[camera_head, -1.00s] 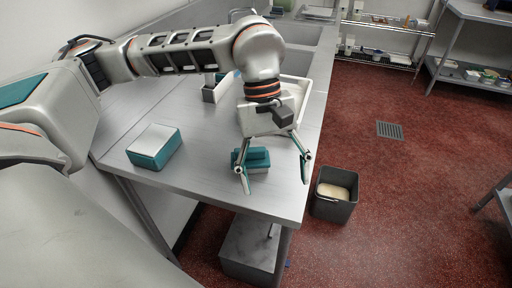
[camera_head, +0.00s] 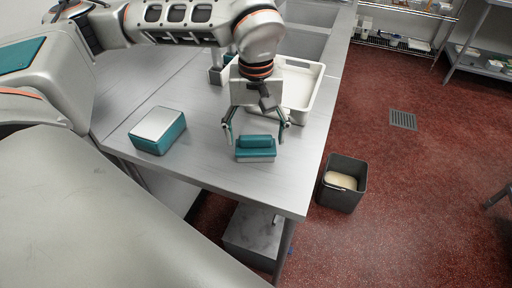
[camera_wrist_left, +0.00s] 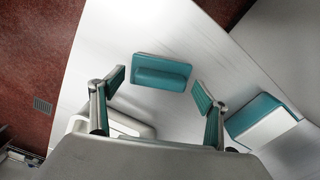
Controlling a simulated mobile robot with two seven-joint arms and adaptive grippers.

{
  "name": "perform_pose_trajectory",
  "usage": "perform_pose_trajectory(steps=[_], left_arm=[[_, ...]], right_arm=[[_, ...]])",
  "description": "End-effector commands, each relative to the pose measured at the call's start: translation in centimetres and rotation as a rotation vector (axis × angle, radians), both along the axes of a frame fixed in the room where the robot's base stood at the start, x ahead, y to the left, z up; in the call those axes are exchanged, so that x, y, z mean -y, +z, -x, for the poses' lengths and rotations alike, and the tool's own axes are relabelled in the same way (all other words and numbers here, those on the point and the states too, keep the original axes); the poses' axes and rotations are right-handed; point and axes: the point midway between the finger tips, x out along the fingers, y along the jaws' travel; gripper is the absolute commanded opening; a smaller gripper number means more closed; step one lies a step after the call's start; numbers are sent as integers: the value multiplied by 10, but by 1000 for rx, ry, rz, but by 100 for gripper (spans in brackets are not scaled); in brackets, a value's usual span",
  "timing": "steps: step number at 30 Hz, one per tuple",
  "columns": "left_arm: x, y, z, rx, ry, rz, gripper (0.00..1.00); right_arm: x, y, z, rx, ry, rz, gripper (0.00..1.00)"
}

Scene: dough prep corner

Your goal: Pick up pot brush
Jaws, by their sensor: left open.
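The pot brush (camera_head: 256,149) is a teal block with a raised teal grip on top and a grey lower edge. It lies on the steel table near its front right corner, and shows in the left wrist view (camera_wrist_left: 161,73) just beyond the fingertips. My left gripper (camera_head: 254,132) is open, its fingers on either side of the brush's far side. In the left wrist view the open fingers (camera_wrist_left: 158,87) frame the brush from both sides, with gaps and no visible contact. My right gripper is not in view.
A teal box with a pale top (camera_head: 158,129) stands left on the steel table (camera_head: 205,170). A white tray (camera_head: 312,105) lies behind the gripper, near a small holder (camera_head: 217,76). A dark bin (camera_head: 342,184) stands on the red floor beside the table.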

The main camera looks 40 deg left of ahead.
Motion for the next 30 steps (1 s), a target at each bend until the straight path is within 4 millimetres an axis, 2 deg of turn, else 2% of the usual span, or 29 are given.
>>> perform_pose_trajectory(steps=[3, 10, 15, 17, 18, 25, 30], left_arm=[[0, -8, 0, 0, 0, 0, 75], [0, -9, 0, 1, 0, 0, 75], [0, -9, 0, 1, 0, 0, 31], [0, -9, 0, 1, 1, 1, 31], [0, -9, 0, 1, 1, 0, 27], [0, -8, 0, 1, 1, 0, 27], [0, 2, -1, 3, 1, 1, 27]], right_arm=[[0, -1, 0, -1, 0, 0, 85], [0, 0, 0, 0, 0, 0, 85], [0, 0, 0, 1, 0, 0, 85], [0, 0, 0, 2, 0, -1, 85], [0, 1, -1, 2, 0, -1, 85], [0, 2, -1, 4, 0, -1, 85], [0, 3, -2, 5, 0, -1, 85]])
